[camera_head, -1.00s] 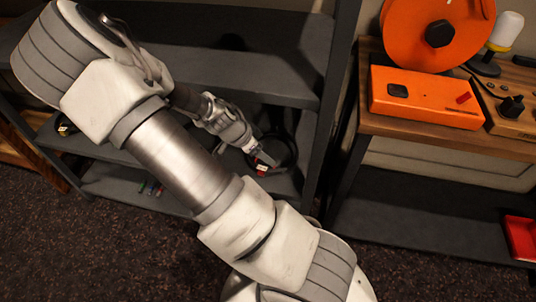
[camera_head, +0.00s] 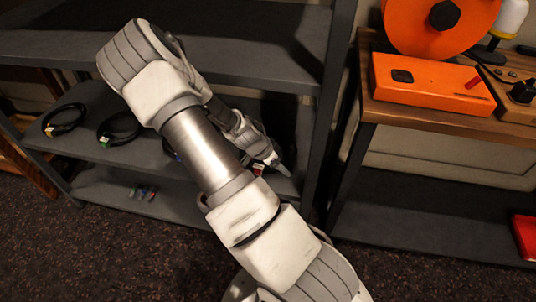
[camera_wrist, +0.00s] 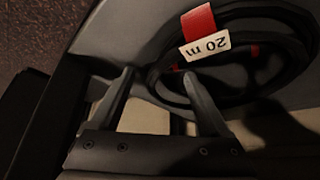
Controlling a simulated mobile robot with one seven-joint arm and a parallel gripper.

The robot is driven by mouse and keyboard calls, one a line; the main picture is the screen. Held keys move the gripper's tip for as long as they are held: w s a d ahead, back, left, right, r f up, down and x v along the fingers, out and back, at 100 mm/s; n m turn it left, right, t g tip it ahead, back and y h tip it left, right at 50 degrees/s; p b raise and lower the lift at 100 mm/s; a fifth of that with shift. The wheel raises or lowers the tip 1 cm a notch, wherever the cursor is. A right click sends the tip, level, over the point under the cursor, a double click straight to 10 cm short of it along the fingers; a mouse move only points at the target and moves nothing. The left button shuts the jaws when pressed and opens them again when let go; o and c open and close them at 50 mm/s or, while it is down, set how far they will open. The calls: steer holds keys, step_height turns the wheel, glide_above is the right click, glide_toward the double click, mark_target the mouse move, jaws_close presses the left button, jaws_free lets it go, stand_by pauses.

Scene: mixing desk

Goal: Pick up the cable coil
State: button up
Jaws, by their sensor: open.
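A black cable coil (camera_wrist: 288,72) lies on the grey shelf in the wrist view. It bears a red tag and a white label (camera_wrist: 205,46) reading "20 m", upside down. My gripper (camera_wrist: 158,78) is open. One finger overlaps the coil's opening and the other is beyond its left edge, so the coil's left side lies between them in the picture. Whether the fingers touch the coil or are above it, I cannot tell. In the head view my gripper (camera_head: 276,164) is low over the shelf's right part, and my arm hides most of that coil.
Two other black coils lie further left on that shelf, one with yellowish ends (camera_head: 64,120) and one with a green part (camera_head: 120,128). A shelf board (camera_head: 240,50) is above, and a dark upright (camera_head: 322,120) stands close right. An orange box (camera_head: 430,83) sits on the desk.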

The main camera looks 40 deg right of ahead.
steer(key=shift+f, duration=0.15)
jaws_close()
stand_by(0.4)
steer(key=shift+d, duration=0.1)
stand_by(0.9)
